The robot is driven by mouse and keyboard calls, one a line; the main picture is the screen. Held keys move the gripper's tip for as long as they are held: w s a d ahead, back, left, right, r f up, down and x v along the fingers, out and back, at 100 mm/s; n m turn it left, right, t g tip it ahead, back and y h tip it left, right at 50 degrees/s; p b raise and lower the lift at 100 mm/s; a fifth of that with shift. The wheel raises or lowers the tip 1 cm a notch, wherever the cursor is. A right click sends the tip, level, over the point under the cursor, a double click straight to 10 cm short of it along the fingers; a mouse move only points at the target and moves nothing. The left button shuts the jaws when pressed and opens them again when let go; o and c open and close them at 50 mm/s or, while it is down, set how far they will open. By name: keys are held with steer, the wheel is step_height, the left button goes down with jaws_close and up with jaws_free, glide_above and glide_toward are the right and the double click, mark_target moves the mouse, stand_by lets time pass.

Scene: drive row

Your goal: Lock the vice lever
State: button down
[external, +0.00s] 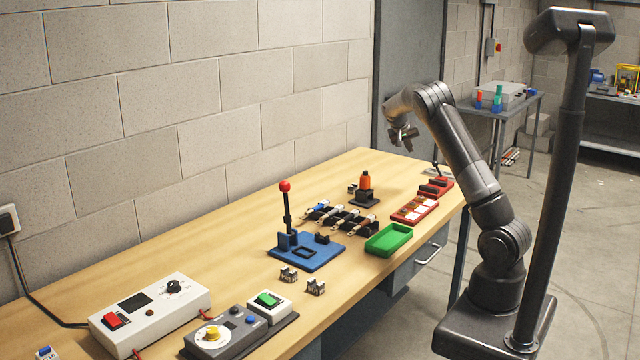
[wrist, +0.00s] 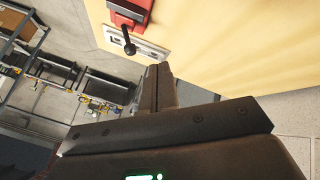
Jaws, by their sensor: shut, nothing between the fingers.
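A red vice-like block (external: 436,187) with dark parts on top sits at the far right end of the bench. Part of it shows at the top of the wrist view (wrist: 130,10). A dark lever with a rounded end (wrist: 128,40) projects from it there, over a pale plate. A blue fixture (external: 306,252) with an upright black lever and red knob (external: 285,186) stands mid-bench. I cannot tell for certain which lever is the vice's. My gripper (external: 404,138) is shut and empty, raised above the far end of the bench, apart from both levers. Its fingers (wrist: 158,88) show in the wrist view.
A green tray (external: 389,240), a red tray (external: 414,209), an orange-topped part (external: 365,185) and several tools lie between the fixtures. Control boxes (external: 150,312) fill the near end. The brick wall (external: 200,130) runs along the bench's back.

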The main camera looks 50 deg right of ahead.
steer(key=shift+w+d+f+h, duration=0.1)
steer(key=shift+d+f+h, duration=0.05)
steer(key=shift+d, duration=0.25)
steer(key=shift+w+d+f+h, duration=0.1)
steer(key=shift+d+f+h, duration=0.05)
steer(key=shift+d, duration=0.25)
glide_toward(438, 169)
steer(key=w+d+f, duration=0.3)
steer(key=f, duration=0.1)
steer(key=shift+w+f, duration=0.2)
steer(key=shift+s+d+r, duration=0.1)
steer(key=shift+d, duration=0.05)
steer(key=shift+s+r, duration=0.1)
steer(key=shift+s, duration=0.05)
